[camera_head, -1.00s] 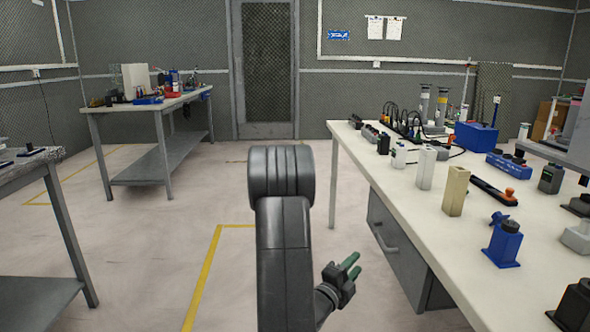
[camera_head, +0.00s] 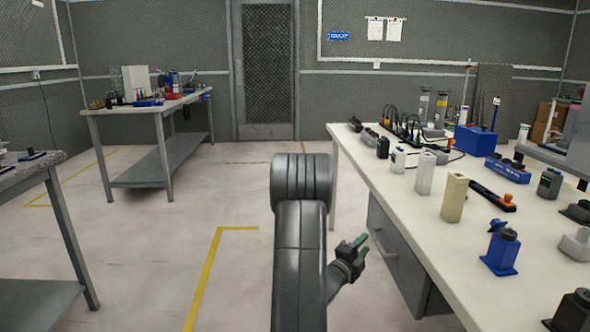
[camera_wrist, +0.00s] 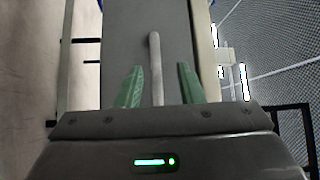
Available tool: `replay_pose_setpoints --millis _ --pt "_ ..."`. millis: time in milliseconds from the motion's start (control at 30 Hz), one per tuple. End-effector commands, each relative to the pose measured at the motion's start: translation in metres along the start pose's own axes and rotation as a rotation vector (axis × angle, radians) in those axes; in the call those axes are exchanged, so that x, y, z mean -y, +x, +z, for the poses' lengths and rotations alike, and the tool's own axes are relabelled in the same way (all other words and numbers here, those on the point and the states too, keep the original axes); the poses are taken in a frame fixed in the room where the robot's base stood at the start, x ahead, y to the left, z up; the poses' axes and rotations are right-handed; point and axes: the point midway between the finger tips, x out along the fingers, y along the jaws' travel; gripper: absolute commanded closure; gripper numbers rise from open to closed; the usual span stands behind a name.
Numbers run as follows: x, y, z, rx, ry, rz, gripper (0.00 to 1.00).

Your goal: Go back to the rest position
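My gripper (camera_head: 362,241) is beside the front of the right workbench (camera_head: 400,215), low and left of the grey drawer unit (camera_head: 394,262) under it. In the wrist view my gripper (camera_wrist: 160,67) shows two green fingers set apart, with nothing held. The drawer's grey handle (camera_wrist: 155,62) appears between the fingers in that view, beyond them on the grey front. In the head view the handle (camera_head: 384,244) is just right of the fingertips; I cannot tell how near it is. My dark arm rises in the middle of the head view.
The right workbench carries a beige block (camera_head: 453,198), a white block (camera_head: 425,173), a blue-based device (camera_head: 500,248) and several other items. Another bench (camera_head: 170,103) stands at the back left, and a grey table (camera_head: 40,170) at the left edge. The floor (camera_head: 150,240) between them is clear.

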Motion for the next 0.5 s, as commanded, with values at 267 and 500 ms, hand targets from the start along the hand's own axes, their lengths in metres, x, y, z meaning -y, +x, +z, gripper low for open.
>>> replay_pose_setpoints --millis 267,500 --pt "-0.001 -0.059 0.001 0.004 -0.001 0.002 0.66" --pt "-0.001 -0.107 0.001 0.005 -0.002 0.001 0.66"
